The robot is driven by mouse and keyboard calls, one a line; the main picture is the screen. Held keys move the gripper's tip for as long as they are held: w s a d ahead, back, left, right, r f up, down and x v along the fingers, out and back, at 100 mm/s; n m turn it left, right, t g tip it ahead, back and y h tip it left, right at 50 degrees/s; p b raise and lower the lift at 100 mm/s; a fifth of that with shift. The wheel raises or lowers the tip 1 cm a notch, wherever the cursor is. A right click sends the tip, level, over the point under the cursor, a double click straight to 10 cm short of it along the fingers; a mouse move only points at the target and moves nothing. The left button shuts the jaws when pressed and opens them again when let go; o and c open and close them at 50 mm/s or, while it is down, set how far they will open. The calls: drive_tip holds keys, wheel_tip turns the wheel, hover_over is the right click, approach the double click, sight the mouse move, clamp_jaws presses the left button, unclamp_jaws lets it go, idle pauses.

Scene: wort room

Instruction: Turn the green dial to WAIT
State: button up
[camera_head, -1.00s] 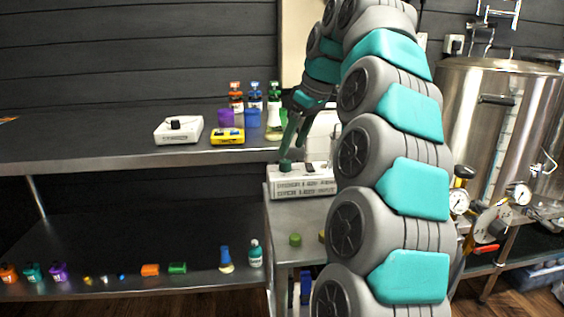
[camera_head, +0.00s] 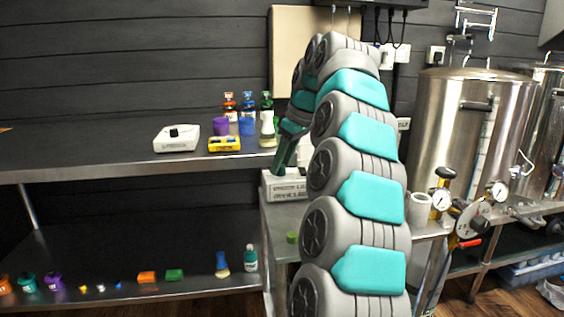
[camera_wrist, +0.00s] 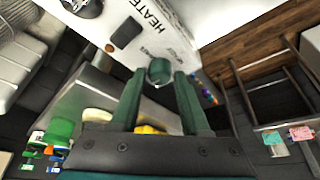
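The green dial (camera_wrist: 160,72) sits on a white control box (camera_wrist: 165,32) with black lettering, part of which reads "HEATE". In the wrist view the dial lies between the tips of my gripper (camera_wrist: 160,76). The two dark green fingers stand apart, one on each side of it, with a thin gap seeming to show at each side. In the head view my gripper (camera_head: 279,168) reaches down to the white control box (camera_head: 284,190), and I cannot make out the dial there. The dial's pointer and the WAIT mark are not readable.
The box stands on a metal side table (camera_head: 278,220) right of the long steel bench (camera_head: 90,165). A white device (camera_head: 177,139), a yellow case (camera_head: 224,145) and several bottles are on the bench. Steel kettles (camera_head: 470,130) with gauges stand at the right.

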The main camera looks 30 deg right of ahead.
clamp_jaws()
drive_tip(key=shift+m, duration=0.3)
drive_tip(key=m+b, duration=0.1)
drive_tip(key=m, duration=0.1)
drive_tip(key=m+h+b, duration=0.1)
drive_tip(key=shift+a+f+m+t+h, duration=0.1)
drive_tip(key=shift+m+t+h, duration=0.2)
drive_tip(key=shift+m+t, duration=0.1)
drive_tip(key=m+h+b, duration=0.1)
drive_tip(key=m, duration=0.3)
drive_tip(key=shift+a+m+h, duration=0.1)
drive_tip(key=shift+m+h, duration=0.2)
drive_tip(key=shift+h, duration=0.1)
drive_tip(key=m, duration=0.2)
drive_tip(key=m+g+h, duration=0.1)
drive_tip(key=m, duration=0.1)
drive_tip(key=shift+a+h+b, duration=0.1)
drive_tip(key=shift+h+b, duration=0.2)
drive_tip(key=shift+b, duration=0.05)
drive_tip(key=m+g+h+p, duration=0.1)
drive_tip(key=m, duration=0.3)
drive_tip(key=shift+w+a+m, duration=0.1)
drive_tip(key=shift+w+m, duration=0.05)
drive_tip(key=shift+m, duration=0.15)
